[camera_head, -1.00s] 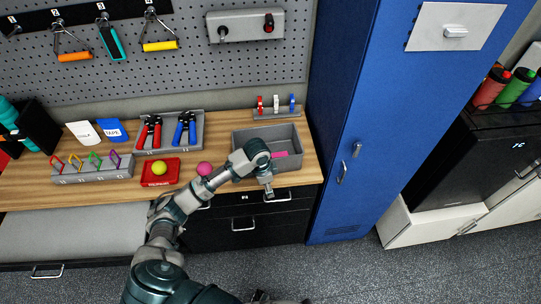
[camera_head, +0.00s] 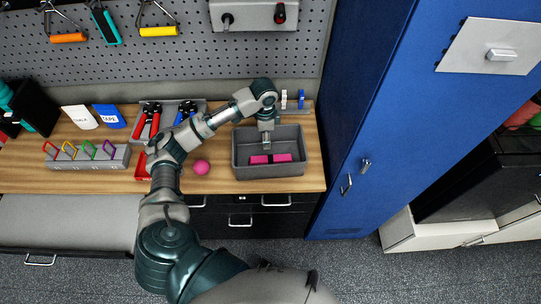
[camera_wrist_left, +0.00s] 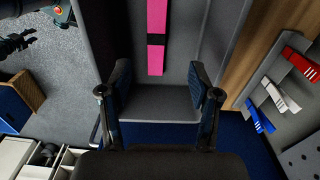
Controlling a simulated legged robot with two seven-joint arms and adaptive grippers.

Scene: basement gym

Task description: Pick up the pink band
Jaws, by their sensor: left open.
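The pink band (camera_head: 281,157) lies flat in the grey bin (camera_head: 297,172) on the wooden bench. It has a dark section across its middle. My left gripper (camera_head: 266,147) points down over the bin, just behind the band in the head view. In the left wrist view, the pink band (camera_wrist_left: 156,20) runs lengthwise between and beyond the two open fingers of my left gripper (camera_wrist_left: 158,70). The fingers hold nothing. The exact height above the band cannot be told.
A pink ball (camera_head: 201,167) sits left of the bin. A red tray (camera_head: 142,166) is partly hidden by my arm. Small red, white and blue clips (camera_wrist_left: 285,90) stand behind the bin. A tall blue locker (camera_head: 385,130) rises at the right. A pegboard (camera_head: 180,65) backs the bench.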

